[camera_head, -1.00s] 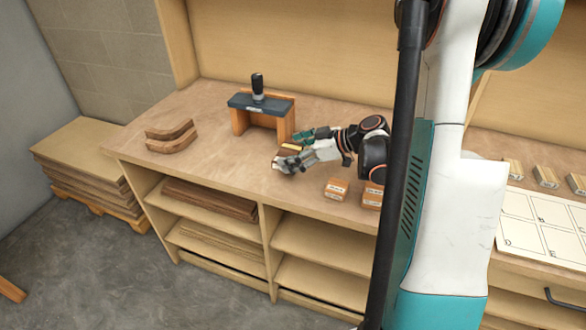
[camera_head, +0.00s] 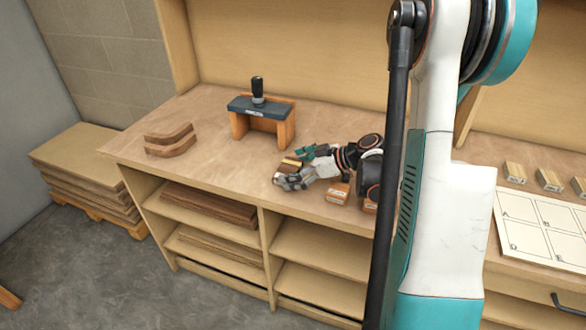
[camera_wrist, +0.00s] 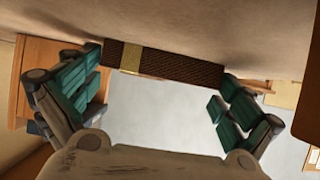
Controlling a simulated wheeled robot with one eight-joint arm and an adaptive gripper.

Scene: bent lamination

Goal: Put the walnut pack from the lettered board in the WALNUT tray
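My gripper (camera_head: 297,168) is low over the middle of the bench, left of my arm's column. In the wrist view its teal-padded fingers (camera_wrist: 165,88) are closed against both ends of a dark brown pack (camera_wrist: 180,67) with a tan band. The pack (camera_head: 291,161) shows small and partly covered between the fingers in the head view. The lettered board (camera_head: 540,225) lies at the right with A, B, D and E readable; my arm hides part of that side. Small orange-brown boxes (camera_head: 338,191) with pale labels stand just right of the gripper. Their lettering is too small to read, so I cannot identify the WALNUT tray.
A dark-topped wooden press (camera_head: 260,107) with a black knob stands behind the gripper. Curved brown pieces (camera_head: 170,141) lie at the bench's left. Pale wood blocks (camera_head: 549,180) sit behind the board. The bench between the curved pieces and gripper is clear.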

